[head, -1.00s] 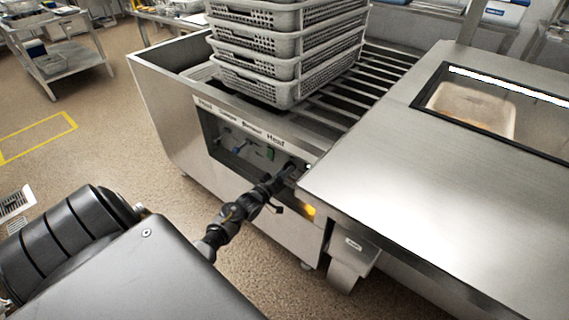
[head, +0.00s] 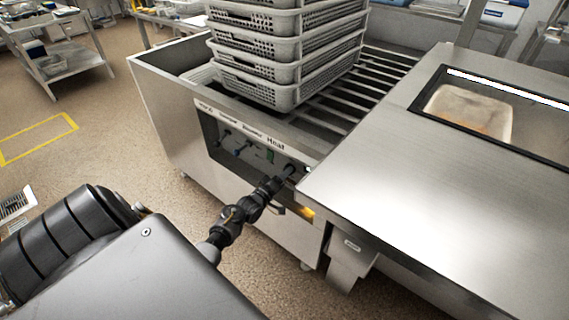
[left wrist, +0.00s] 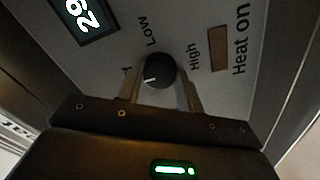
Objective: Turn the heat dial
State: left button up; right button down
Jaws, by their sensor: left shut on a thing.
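The heat dial (left wrist: 158,72) is a round black knob with a white pointer mark, on a grey panel in the left wrist view. "Low" and "High" are printed around it, and the pointer faces the lower left of that view. My left gripper (left wrist: 160,88) is shut on the dial, one finger on each side. In the head view my left gripper (head: 291,172) reaches the right end of the control panel (head: 240,143), under the word "Heat", and hides the dial. My right gripper is not in view.
A lit display (left wrist: 83,18) and a brown "Heat on" rectangle (left wrist: 219,49) flank the dial. Stacked grey perforated baskets (head: 285,70) stand on rollers above the panel. A steel cover (head: 420,190) juts out just right of my gripper.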

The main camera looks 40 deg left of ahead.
pick_arm(q)
jog(key=o, duration=1)
jog(key=s, duration=1)
jog(key=shift+s+d+f+p, duration=0.15)
jog(key=shift+s+f+p, duration=0.2)
jog(key=shift+s+f, duration=0.05)
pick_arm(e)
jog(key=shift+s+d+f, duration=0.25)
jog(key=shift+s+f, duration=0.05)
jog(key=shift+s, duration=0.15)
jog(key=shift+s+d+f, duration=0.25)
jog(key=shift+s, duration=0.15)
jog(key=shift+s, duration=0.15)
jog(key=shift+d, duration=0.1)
